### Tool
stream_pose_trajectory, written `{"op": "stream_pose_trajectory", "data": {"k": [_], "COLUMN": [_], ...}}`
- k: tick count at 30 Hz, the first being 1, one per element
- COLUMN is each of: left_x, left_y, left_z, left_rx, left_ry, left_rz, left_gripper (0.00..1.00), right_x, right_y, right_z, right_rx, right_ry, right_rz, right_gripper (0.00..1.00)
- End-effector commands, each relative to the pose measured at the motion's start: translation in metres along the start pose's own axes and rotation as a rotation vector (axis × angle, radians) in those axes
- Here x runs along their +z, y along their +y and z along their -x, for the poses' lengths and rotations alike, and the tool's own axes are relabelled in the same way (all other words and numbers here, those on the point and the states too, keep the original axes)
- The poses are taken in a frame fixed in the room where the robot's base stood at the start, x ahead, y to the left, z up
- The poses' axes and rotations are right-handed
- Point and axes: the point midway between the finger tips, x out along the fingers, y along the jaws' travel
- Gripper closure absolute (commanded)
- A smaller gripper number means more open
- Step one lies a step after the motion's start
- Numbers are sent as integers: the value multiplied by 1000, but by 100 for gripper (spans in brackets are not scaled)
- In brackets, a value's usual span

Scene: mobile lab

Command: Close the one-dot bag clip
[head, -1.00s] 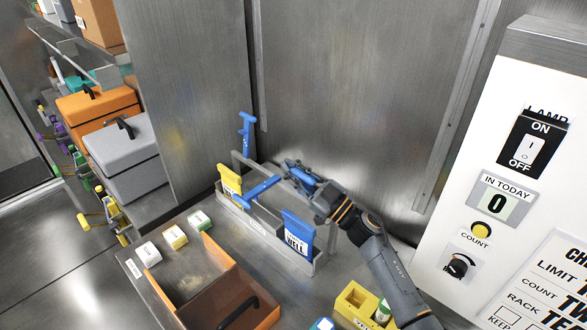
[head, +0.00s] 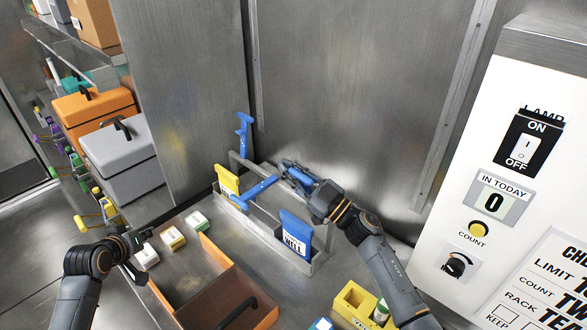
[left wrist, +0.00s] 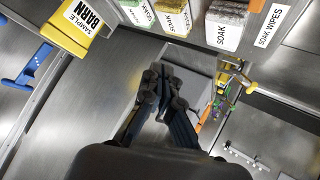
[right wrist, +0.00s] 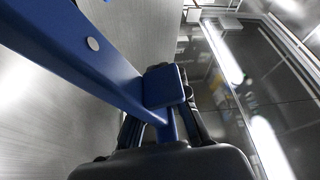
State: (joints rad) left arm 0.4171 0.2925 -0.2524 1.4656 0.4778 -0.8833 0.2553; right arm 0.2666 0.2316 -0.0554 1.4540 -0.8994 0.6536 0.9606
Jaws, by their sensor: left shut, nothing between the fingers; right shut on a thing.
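My right gripper (head: 305,185) is shut on a blue bar-like piece (head: 291,167) at the back of the rack. In the right wrist view a long blue bar (right wrist: 70,50) carries one pale round dot, and its blue end tab (right wrist: 164,86) sits between the fingers. Another blue clip-like piece (head: 254,188) lies beside the yellow bag (head: 228,182); a blue piece (head: 244,133) stands upright behind it. The blue bag (head: 297,234) is at the rack's near end. My left gripper (head: 135,243) is shut and empty, near the small labelled boxes.
The grey rack (head: 262,232) holds the bags. A brown open drawer box (head: 205,290), white boxes (head: 196,222) and a yellow holder (head: 350,300) stand around it. A steel wall (head: 350,90) is close behind. A white control panel (head: 540,90) stands at right.

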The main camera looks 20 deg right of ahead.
Motion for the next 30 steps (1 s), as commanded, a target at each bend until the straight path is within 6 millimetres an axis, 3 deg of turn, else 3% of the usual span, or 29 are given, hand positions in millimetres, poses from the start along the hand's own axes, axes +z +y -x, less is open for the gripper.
{"op": "stream_pose_trajectory", "data": {"k": [1,6,9,12,15,20,23,30], "left_x": [-24,-71,-81,-80,-74,-64,-62,-57], "left_y": [42,179,250,305,342,371,378,404], "left_z": [8,53,88,124,152,174,173,140], "left_rx": [71,308,434,538,613,674,684,684], "left_ry": [25,77,100,115,123,126,125,124], "left_rz": [-55,-265,-401,-527,-627,-713,-725,-723], "left_gripper": [100,100,100,100,100,100,100,100], "right_x": [0,0,0,0,0,0,0,0], "right_y": [0,0,0,0,0,0,0,0], "right_z": [0,0,0,0,0,0,0,0], "right_rx": [1,1,1,1,1,1,1,0], "right_ry": [0,0,0,0,0,0,0,0], "right_rz": [0,0,0,0,0,0,0,0], "right_gripper": [100,100,100,100,100,100,100,100]}}
